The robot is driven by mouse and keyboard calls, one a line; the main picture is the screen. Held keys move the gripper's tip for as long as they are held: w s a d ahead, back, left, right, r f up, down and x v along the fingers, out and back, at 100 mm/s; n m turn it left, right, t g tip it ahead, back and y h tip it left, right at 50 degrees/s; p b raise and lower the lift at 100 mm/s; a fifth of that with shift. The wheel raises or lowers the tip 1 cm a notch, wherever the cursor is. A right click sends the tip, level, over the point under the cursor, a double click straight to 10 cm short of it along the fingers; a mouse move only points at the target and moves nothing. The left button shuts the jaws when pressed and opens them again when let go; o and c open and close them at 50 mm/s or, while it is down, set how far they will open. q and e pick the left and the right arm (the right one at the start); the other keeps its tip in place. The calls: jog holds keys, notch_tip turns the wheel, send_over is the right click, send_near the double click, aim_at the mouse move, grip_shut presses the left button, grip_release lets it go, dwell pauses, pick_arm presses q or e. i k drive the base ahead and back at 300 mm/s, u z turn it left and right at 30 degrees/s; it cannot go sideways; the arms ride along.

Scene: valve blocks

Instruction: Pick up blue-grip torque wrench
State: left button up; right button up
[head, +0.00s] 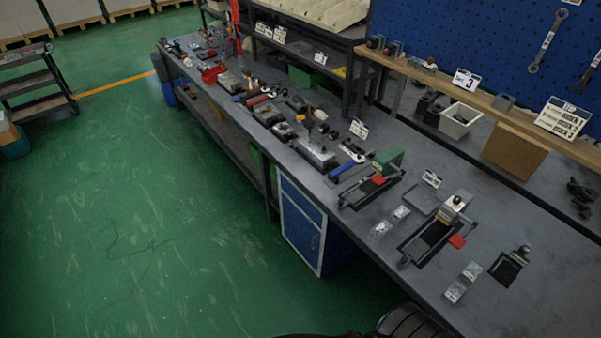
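A wrench with a blue grip (343,168) lies on the long grey workbench (385,262), near the front edge at mid-length. Its blue handle points toward the front left, and its darker head end points toward the back right. A metal block (316,153) sits just to its left. Neither of my grippers is in view.
A black fixture with a red part (457,241) and small clear bags (381,229) lie farther right on the bench. Several tools and blocks crowd its left part. A blue cabinet (301,228) stands under the bench. The green floor (150,220) in front is clear.

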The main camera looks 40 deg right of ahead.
aim_at(371, 154)
jog(key=u, duration=0.25)
jog(key=i, duration=1.6)
jog(key=z, duration=0.8)
